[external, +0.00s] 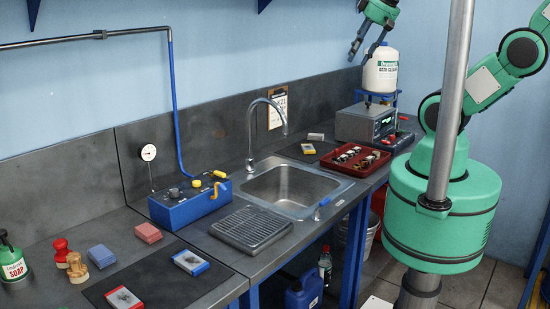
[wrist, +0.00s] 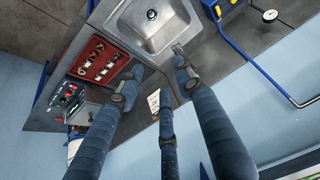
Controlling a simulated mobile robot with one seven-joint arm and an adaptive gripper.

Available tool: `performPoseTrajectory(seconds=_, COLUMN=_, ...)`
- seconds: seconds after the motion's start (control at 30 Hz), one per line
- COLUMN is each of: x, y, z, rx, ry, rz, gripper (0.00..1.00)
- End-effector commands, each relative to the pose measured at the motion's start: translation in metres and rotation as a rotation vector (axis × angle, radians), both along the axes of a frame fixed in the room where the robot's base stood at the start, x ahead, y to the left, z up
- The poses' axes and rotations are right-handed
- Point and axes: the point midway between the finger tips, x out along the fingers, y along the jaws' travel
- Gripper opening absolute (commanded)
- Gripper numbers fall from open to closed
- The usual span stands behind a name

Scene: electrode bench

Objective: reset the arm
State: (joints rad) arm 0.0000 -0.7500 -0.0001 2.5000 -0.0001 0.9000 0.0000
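My gripper (external: 364,46) hangs at the top of the external view, fingers pointing down. It is just left of and partly above a white bottle (external: 381,75) with a green label, which stands on a blue stand. In the wrist view my gripper (wrist: 155,86) has its blue-grey fingers spread apart, with nothing held between them. The bottle shows only partly there, at the lower left behind a finger. Whether a finger touches the bottle cannot be told from the external view. My arm is bent at the right, partly hidden by a grey pole.
Below are a sink (external: 290,187) with a tall tap (external: 251,130), a red tray (external: 356,158) of small parts and a grey instrument (external: 366,124). A blue valve box (external: 188,203), sponges and a soap bottle (external: 13,262) stand farther left. The air left of my gripper is clear.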

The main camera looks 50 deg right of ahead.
Motion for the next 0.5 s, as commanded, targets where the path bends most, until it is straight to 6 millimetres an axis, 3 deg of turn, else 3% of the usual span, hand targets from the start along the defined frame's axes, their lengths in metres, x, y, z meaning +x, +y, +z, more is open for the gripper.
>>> performPoseTrajectory(seconds=0.03, x=0.0, y=0.0, z=-0.015, rx=0.0, ry=0.0, rz=0.0, gripper=0.36)
performPoseTrajectory(seconds=0.5, x=0.0, y=0.0, z=-0.1, rx=0.0, ry=0.0, rz=0.0, gripper=0.36)
